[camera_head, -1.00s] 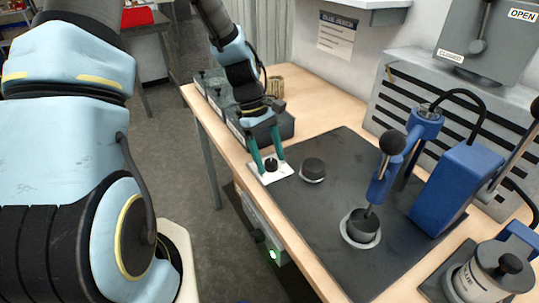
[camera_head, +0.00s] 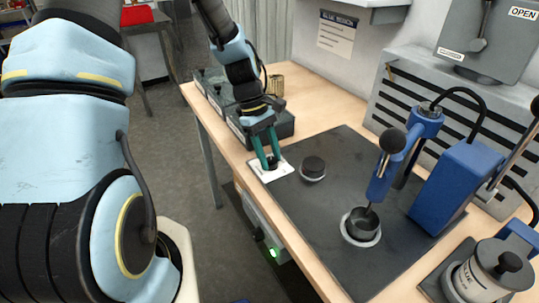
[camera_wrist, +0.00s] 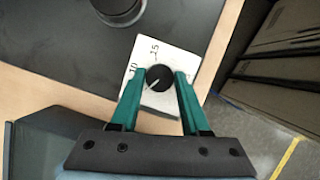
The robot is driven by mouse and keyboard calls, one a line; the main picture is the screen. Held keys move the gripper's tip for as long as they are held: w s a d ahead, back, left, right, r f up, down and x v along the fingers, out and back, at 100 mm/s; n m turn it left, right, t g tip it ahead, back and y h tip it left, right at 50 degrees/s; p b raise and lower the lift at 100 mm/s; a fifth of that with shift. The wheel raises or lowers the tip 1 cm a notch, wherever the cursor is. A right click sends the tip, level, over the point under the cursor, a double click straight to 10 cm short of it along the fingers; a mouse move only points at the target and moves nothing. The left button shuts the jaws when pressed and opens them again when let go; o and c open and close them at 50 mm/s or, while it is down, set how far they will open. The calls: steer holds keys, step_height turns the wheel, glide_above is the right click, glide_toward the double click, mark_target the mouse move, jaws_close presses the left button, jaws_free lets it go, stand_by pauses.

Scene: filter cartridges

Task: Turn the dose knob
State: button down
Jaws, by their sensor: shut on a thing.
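The dose knob (camera_wrist: 159,77) is a round black knob with a white pointer line. It sits on a white square plate (camera_wrist: 183,62) marked 10 and 15, at the table's left edge in the head view. In the wrist view the pointer line aims to the lower left of the picture. My gripper (camera_wrist: 160,79) points down at the plate, its two green fingers on either side of the knob, shut on it. In the head view my gripper (camera_head: 268,162) partly covers the knob; the plate (camera_head: 286,170) shows around the fingertips.
A dark round cap (camera_head: 313,167) stands on the dark mat (camera_head: 330,225) right beside the plate. A blue lever device (camera_head: 405,160) with a dark cup (camera_head: 362,224) stands farther right. Dark boxes (camera_head: 283,125) lie behind my gripper. A labelled canister (camera_head: 488,278) stands at front right.

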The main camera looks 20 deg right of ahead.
steer(key=shift+m, duration=0.3)
steer(key=m+y, duration=0.1)
steer(key=m, duration=0.1)
steer(key=m+y+p, duration=0.1)
steer(key=m, duration=0.2)
steer(key=shift+w+d, duration=0.1)
steer(key=shift+d, duration=0.1)
steer(key=m+y, duration=0.2)
steer(key=m, duration=0.4)
steer(key=shift+d+p, duration=0.15)
steer(key=shift+p, duration=0.2)
steer(key=shift+t, duration=0.3)
steer(key=shift+c, duration=1.9)
jaws_free()
steer(key=shift+r, duration=0.15)
steer(key=b+v, duration=0.2)
steer(key=v, duration=0.8)
steer(key=shift+d+r+b, duration=0.2)
steer(key=shift+d+b, duration=0.1)
steer(key=shift+b, duration=0.05)
steer(key=shift+w, duration=0.1)
